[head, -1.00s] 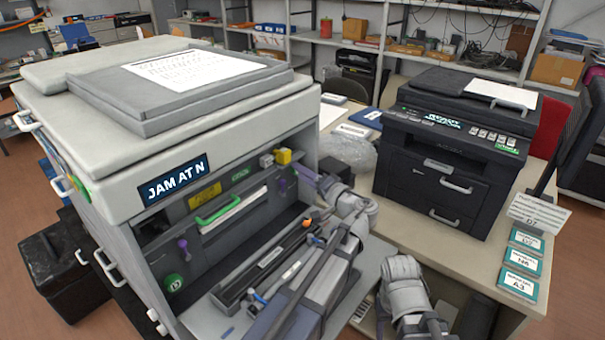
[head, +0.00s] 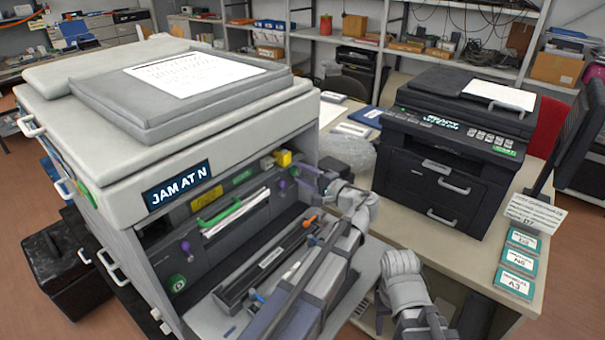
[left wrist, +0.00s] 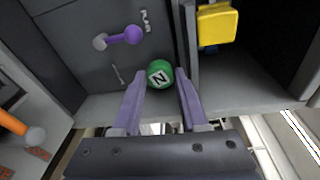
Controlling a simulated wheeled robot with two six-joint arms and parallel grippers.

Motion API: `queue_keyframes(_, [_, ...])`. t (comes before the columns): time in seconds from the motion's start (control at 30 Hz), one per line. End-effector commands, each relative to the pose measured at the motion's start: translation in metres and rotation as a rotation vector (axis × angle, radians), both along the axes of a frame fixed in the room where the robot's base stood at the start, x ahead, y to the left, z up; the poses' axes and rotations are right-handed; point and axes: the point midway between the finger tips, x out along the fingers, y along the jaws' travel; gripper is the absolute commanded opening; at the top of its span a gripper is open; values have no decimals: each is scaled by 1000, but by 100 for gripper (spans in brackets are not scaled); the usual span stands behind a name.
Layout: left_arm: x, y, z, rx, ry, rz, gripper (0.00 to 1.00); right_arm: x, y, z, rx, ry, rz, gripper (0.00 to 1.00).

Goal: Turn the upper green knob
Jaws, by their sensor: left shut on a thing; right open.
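The green knob (left wrist: 160,74) with a white letter on its face shows in the left wrist view, between the fingers of my left gripper (left wrist: 162,92). The gripper is shut on it. In the head view my left gripper (head: 302,181) reaches into the right end of the open front of the large light grey printer (head: 225,140); its fingers hide the knob there. Another green knob (head: 176,283) sits low at the left end of that opening. My right arm shows at the bottom, but its gripper is out of view.
A purple lever (left wrist: 125,36) and a yellow block (left wrist: 217,25) are close to the held knob. A green handle (head: 219,214) crosses the opening's middle. A black printer (head: 450,155) and small label cards (head: 523,240) occupy the table to the right.

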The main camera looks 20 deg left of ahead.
Motion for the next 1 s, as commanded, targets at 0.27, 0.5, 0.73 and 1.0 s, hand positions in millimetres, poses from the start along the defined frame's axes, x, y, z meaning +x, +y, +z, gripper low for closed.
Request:
queue_keyframes(0.27, [0, 0, -1, 2, 14, 0, 0, 0, 0, 0, 0, 0, 0, 50])
queue_keyframes(0.5, [0, 0, -1, 1, 13, 1, 48, 0, 0, 0, 0, 0, 0, 50])
queue_keyframes(0.73, [0, 0, 0, 2, 12, 0, 56, 0, 0, 0, 0, 0, 0, 50])
queue_keyframes(1.0, [-2, 0, 1, 3, 12, 0, 56, 0, 0, 2, 0, 0, 0, 50])
